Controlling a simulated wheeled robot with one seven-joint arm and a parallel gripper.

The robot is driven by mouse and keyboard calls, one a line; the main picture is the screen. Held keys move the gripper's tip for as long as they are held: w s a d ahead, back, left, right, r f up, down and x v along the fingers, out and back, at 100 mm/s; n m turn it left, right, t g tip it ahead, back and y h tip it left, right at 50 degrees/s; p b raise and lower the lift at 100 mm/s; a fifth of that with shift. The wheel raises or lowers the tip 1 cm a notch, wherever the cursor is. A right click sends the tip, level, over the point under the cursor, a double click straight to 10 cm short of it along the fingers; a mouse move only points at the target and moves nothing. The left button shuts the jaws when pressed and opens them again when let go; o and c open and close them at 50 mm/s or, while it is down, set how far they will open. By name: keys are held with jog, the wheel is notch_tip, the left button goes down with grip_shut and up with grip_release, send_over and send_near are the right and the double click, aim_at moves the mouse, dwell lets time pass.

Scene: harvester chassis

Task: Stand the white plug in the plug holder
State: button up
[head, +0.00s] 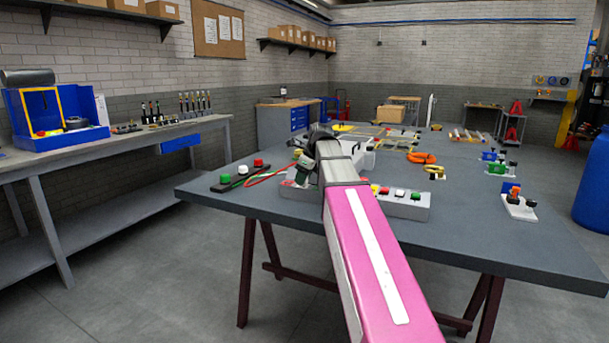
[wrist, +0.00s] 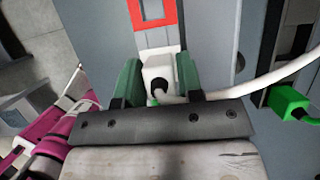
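The white plug (wrist: 158,66) is between the two green fingers of my gripper (wrist: 158,80) in the wrist view. Both fingers appear to press on its sides. A dark round part shows on its near end, and a white cable runs from it to the right. A red-framed piece with a dark opening (wrist: 168,14), which looks like the plug holder, lies just ahead of the plug at the top edge. I cannot tell whether the plug touches it. In the head view my gripper (head: 303,172) is low over the near part of the table, and my arm hides the plug.
A button box (head: 408,206) stands right of my arm on the grey table (head: 470,235). A strip with green, white and red buttons (head: 240,178) lies to the left. A green connector (wrist: 287,101) is at the right in the wrist view. Orange cable (head: 422,157) lies farther back.

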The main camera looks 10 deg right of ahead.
jog(key=c, duration=0.6)
jog(key=shift+r, duration=0.15)
jog(key=shift+r, duration=2.45)
